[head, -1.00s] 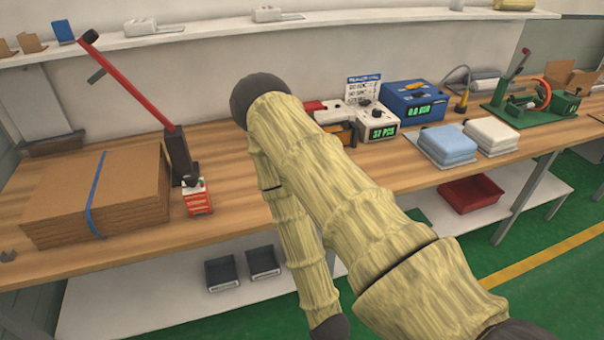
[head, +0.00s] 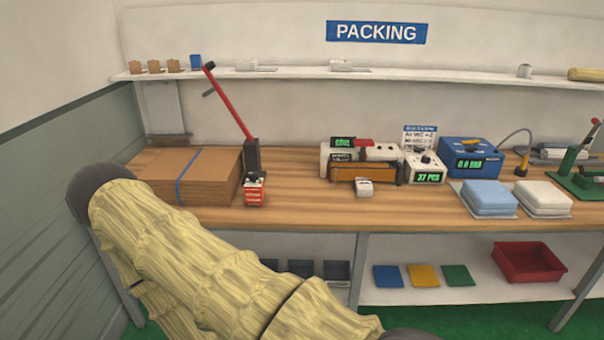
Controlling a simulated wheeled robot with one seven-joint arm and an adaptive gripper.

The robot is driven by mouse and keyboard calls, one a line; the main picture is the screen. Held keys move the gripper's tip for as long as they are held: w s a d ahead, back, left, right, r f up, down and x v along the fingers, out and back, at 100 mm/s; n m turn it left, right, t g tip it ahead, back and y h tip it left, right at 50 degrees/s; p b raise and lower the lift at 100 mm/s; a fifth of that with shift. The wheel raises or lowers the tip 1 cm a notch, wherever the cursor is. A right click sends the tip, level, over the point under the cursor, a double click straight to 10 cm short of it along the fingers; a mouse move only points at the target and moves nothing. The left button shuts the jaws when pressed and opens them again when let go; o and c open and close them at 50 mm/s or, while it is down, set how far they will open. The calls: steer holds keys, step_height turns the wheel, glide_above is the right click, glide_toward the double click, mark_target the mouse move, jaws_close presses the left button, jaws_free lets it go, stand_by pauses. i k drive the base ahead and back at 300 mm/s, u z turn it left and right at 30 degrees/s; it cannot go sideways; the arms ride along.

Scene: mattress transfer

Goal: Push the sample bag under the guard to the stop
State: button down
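A small white item (head: 364,187), which may be the sample bag, lies on the bench in front of a white machine (head: 396,154). The machine has an orange-brown front bar (head: 364,173), possibly the guard, a red handle and a green display. The white item appears close to the bar, but I cannot tell whether any of it is under the bar. A stop cannot be made out. My sleeved arm crosses the lower left, away from the machine. My gripper is not in view.
Cardboard (head: 190,176) and a red-handled lever press (head: 252,160) stand left on the bench (head: 300,208). A display unit (head: 425,167), a blue box (head: 470,158), a blue pad (head: 489,196) and a white pad (head: 543,197) stand right. Bare wood lies between press and machine.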

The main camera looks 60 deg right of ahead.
mark_target(364, 187)
steer(key=u, duration=0.2)
steer(key=i, duration=0.35)
steer(key=z, duration=0.8)
steer(key=i, duration=1.15)
steer(key=z, duration=1)
